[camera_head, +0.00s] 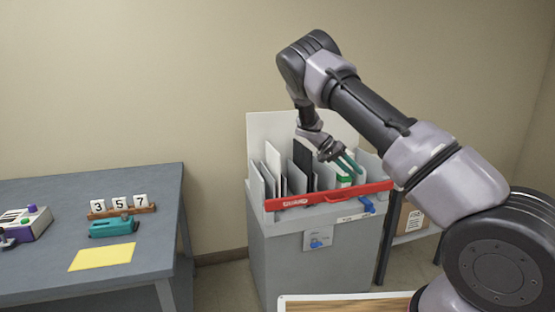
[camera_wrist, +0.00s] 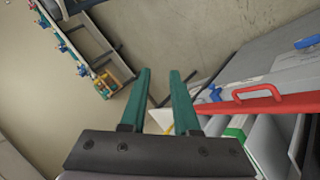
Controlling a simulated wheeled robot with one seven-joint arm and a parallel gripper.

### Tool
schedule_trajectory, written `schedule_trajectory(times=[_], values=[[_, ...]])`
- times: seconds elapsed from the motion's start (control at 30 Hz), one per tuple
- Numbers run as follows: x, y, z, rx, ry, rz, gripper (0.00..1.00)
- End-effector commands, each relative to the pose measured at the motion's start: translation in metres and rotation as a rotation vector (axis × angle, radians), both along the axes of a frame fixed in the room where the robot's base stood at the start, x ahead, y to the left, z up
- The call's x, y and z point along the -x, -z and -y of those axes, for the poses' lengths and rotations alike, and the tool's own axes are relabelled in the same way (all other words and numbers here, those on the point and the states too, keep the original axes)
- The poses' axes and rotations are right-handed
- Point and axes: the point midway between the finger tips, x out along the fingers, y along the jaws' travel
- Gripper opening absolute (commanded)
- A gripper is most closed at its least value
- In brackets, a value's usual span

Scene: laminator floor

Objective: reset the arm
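My gripper (camera_head: 350,162) has two green fingers and is at the end of my raised arm, above the right part of a grey cabinet with upright dividers. In the wrist view my gripper (camera_wrist: 160,98) shows its fingers apart with nothing held between them. Behind the fingertips, the wrist view shows floor and part of a white and yellow item.
The grey cabinet (camera_head: 275,262) has a red bar (camera_head: 325,196) across its front and blue knobs. Left stands a blue-grey table (camera_head: 50,270) with a yellow sheet (camera_head: 103,257), a teal tool (camera_head: 113,228) and number cards (camera_head: 121,203). A shelf (camera_wrist: 90,45) stands beyond.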

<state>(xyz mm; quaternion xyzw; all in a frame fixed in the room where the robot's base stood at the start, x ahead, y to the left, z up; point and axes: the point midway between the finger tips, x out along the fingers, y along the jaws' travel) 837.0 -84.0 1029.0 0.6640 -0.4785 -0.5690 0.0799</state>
Motion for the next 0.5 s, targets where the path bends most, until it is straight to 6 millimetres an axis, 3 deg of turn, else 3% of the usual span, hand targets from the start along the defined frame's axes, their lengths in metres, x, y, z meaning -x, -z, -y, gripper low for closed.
schedule_trajectory(times=[0.03, 0.23, 0.5], values=[[0.008, -0.017, 0.006, -0.072, 0.021, 0.005, 0.30], [0.044, -0.072, 0.015, -0.322, 0.045, 0.026, 0.30], [0.103, -0.150, 0.015, -0.616, 0.003, 0.108, 0.30]])
